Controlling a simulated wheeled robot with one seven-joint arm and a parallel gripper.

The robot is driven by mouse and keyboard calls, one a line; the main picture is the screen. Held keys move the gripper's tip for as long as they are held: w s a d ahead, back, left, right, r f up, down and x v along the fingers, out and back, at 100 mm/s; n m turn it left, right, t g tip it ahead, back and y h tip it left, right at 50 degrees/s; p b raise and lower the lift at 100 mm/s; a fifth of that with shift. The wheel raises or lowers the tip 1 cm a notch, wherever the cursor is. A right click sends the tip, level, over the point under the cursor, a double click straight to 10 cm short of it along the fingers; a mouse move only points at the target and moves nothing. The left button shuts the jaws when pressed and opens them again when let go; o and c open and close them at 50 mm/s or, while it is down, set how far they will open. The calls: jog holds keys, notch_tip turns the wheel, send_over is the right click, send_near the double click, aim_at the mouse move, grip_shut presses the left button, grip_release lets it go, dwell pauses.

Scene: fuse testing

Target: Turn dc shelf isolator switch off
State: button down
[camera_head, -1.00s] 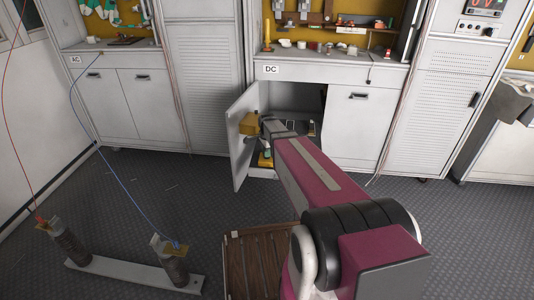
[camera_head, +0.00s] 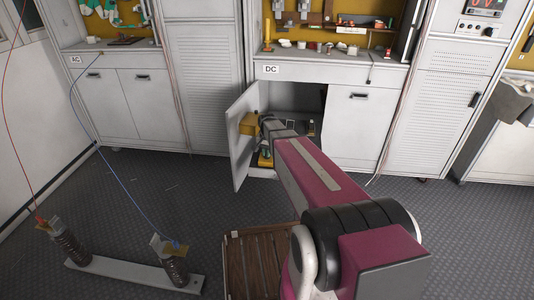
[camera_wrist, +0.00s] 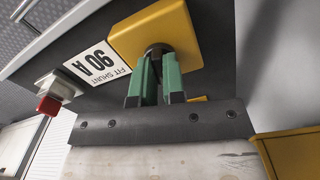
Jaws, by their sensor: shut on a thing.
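The isolator switch shows in the wrist view as a yellow box (camera_wrist: 158,36) with a dark round knob (camera_wrist: 157,49). My gripper (camera_wrist: 157,60) has green fingers, one on each side of the knob, shut on it. The fingers hide much of the knob, so its exact angle is hard to read. In the head view my gripper (camera_head: 265,153) reaches into the open cabinet under the DC label (camera_head: 271,69). A low yellow part (camera_head: 265,162) shows at the fingertips there.
The open cabinet door (camera_head: 240,155) stands left of my arm, with a yellow box (camera_head: 249,123) near it. A wooden crate (camera_head: 232,235) stands on the floor.

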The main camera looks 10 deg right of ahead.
jog(key=shift+n, duration=1.6)
jog(key=c, duration=1.2)
grip_release()
notch_tip(320, 180, up, 11)
jog(key=shift+s+f, duration=0.1)
